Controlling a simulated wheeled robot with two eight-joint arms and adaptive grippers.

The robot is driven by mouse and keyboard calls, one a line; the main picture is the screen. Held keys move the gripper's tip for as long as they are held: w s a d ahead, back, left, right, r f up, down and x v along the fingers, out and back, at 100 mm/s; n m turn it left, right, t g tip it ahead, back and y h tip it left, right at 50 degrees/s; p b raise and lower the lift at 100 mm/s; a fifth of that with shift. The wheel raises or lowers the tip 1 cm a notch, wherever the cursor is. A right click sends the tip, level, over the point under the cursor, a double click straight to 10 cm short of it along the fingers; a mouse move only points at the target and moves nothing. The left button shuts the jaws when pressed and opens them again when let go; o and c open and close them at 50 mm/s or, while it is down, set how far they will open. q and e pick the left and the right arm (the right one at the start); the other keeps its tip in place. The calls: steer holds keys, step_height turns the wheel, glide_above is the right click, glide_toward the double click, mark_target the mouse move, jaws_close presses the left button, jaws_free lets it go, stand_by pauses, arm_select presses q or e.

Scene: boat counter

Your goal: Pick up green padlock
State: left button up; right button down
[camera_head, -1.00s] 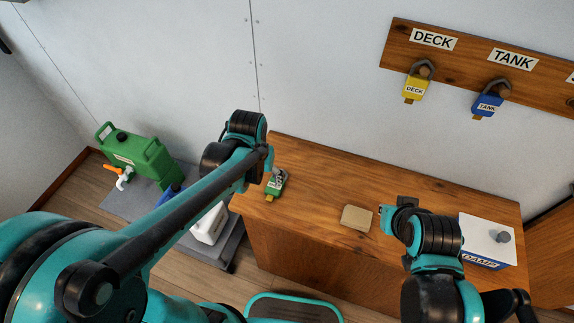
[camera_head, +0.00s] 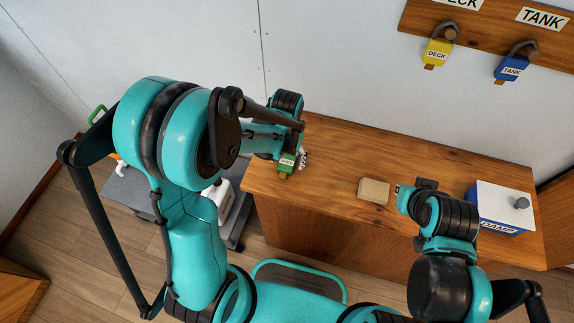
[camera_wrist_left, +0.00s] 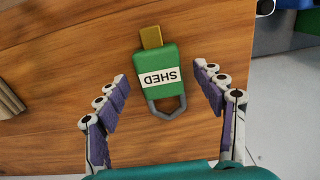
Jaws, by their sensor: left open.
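The green padlock (camera_head: 286,164) lies near the left end of the wooden counter. In the left wrist view the green padlock (camera_wrist_left: 160,75) shows a white label reading SHED, a grey shackle toward my palm and a brass-coloured piece at the far end. My left gripper (camera_wrist_left: 161,77) is open, with one finger on each side of the padlock and visible gaps between. In the head view the left gripper (camera_head: 302,158) is partly hidden by its own arm. My right gripper (camera_head: 400,196) is over the counter's right part; its jaws are unclear.
A tan block (camera_head: 374,190) lies mid-counter. A white and blue box (camera_head: 500,207) stands at the counter's right end. Yellow (camera_head: 436,53) and blue (camera_head: 510,68) padlocks hang on a wooden wall board (camera_head: 484,38). Open counter lies between the green padlock and the block.

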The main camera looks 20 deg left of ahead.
mark_target(287, 162)
arm_select(q)
steer(key=shift+f, duration=0.1)
steer(key=shift+c, duration=0.9)
steer(key=c, duration=1)
steer(key=shift+c, duration=0.2)
steer(key=shift+r+p, duration=0.4)
steer(key=shift+r, duration=0.25)
step_height(287, 162, up, 3)
steer(key=shift+p, duration=0.65)
steer(key=w+d+r+p, duration=0.2)
steer(key=d+r, duration=0.4)
steer(key=d, duration=0.5)
steer(key=shift+w+d+r+p, duration=0.2)
steer(key=shift+r+p, duration=0.1)
steer(key=shift+r, duration=0.05)
